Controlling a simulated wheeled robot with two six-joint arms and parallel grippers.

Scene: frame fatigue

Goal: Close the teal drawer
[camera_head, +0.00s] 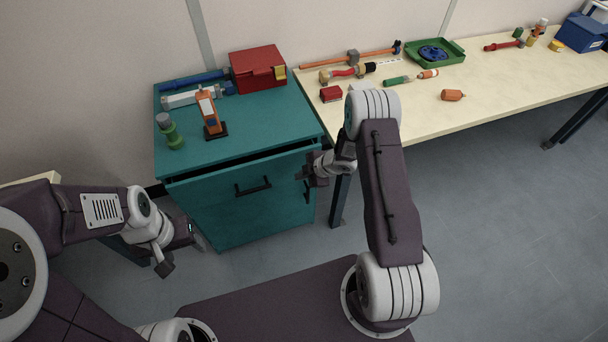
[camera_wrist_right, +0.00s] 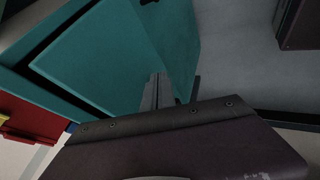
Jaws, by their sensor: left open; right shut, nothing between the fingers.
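The teal drawer (camera_head: 230,215) stands out from its teal cabinet (camera_head: 240,137), with a dark gap behind the top edge of its front. A black handle (camera_head: 253,187) is on the front. In the right wrist view the drawer front (camera_wrist_right: 125,55) is a large teal panel. My right gripper (camera_head: 307,182) is shut and empty at the right end of the front; its fingers (camera_wrist_right: 158,92) overlap the panel's edge in the wrist view. I cannot tell if they touch. My left gripper (camera_head: 184,256) is open and empty, low in front of the drawer's left side.
On the cabinet top are a red box (camera_head: 257,70), an orange tool (camera_head: 210,110) and a green cylinder (camera_head: 171,133). A pale workbench (camera_head: 500,85) with several tools adjoins at the right; its leg (camera_head: 340,200) stands near my right gripper. Grey floor in front is clear.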

